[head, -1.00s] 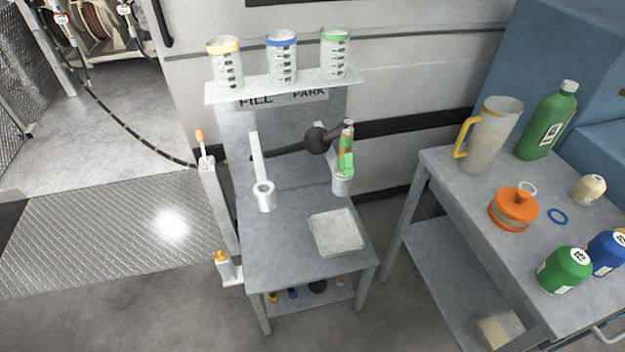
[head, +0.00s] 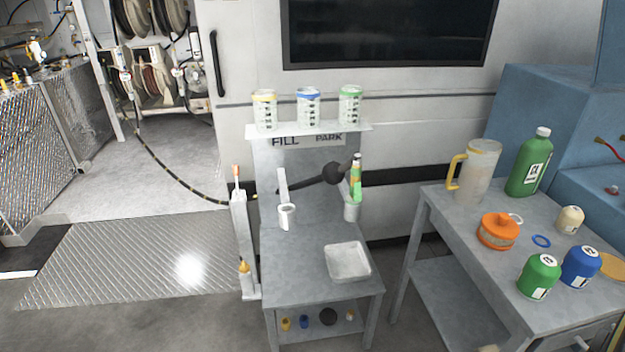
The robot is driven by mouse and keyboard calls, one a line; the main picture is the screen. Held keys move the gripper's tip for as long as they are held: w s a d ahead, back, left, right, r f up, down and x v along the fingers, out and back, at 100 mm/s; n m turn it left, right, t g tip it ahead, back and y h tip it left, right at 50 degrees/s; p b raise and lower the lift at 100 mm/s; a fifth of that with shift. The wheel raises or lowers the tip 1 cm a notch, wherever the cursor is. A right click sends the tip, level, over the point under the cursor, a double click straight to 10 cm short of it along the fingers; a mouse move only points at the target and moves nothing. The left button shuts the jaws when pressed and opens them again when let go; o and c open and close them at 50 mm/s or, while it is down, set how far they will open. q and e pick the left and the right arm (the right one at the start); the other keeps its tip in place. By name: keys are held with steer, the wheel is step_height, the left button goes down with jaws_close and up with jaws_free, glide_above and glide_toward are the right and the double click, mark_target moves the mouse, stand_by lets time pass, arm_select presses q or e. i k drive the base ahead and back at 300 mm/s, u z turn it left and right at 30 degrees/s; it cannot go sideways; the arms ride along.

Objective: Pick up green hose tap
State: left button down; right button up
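The green hose tap (head: 356,182) stands roughly upright in the holder cup (head: 352,211) under the PARK label, on the right side of the grey stand. Its body is green with a brownish upper part and a dark top. A dark hose with a thick round bulge (head: 333,174) runs to it from the left. The tap's lower end is hidden in the cup. Neither of my grippers shows in the head view.
An empty holder (head: 286,213) sits under the FILL label. A pale square tray (head: 347,262) lies on the stand. Three measuring jars stand on the shelf (head: 322,128) above. A side table (head: 450,225) at right carries a jug, bottles and an orange container. Open floor lies in front.

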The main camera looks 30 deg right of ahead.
mark_target(357, 169)
steer(key=u, duration=0.35)
steer(key=i, duration=1.1)
steer(key=z, duration=0.9)
steer(key=i, duration=0.75)
steer(key=z, duration=0.9)
